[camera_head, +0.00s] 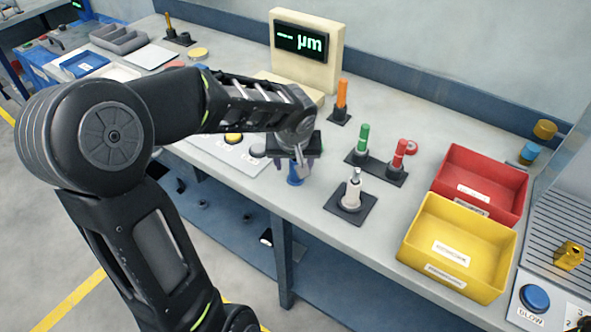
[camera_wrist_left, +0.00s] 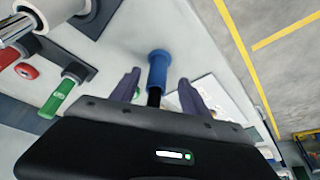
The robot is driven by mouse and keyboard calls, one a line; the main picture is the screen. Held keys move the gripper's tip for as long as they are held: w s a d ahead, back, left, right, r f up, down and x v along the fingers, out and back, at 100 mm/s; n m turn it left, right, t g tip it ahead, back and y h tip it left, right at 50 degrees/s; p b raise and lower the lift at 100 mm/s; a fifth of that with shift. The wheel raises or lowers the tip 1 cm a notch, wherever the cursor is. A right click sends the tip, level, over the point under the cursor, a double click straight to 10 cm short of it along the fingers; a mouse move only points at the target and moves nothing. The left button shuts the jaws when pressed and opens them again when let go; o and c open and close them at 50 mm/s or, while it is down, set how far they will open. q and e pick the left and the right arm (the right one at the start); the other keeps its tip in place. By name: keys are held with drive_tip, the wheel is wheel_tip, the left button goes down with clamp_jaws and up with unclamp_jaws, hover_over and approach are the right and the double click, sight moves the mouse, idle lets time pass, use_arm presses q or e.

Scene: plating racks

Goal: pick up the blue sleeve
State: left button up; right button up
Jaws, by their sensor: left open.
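The blue sleeve (camera_head: 295,180) is near the front edge of the bench, just below my left gripper (camera_head: 294,165), which partly covers it. In the left wrist view the blue sleeve (camera_wrist_left: 157,68) lies between the two spread fingers of my left gripper (camera_wrist_left: 158,80), with a gap on each side. A dark piece shows at its near end; I cannot tell what it belongs to. My left gripper is open and holds nothing. My right gripper is not in view.
A white sleeve on a dark base (camera_head: 352,192) and a stand with green (camera_head: 363,138) and red (camera_head: 399,153) handles are close on the right. Yellow (camera_head: 410,235) and red (camera_head: 515,178) bins stand farther right. The measuring display (camera_head: 301,42) is behind.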

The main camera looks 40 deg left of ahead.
sight(296, 164)
use_arm(q)
drive_tip(key=p+x, duration=0.1)
drive_tip(key=x, duration=0.3)
drive_tip(key=shift+w+a+f, duration=0.1)
drive_tip(key=shift+w+f, duration=0.2)
drive_tip(key=shift+c, duration=0.2)
clamp_jaws()
idle(0.5)
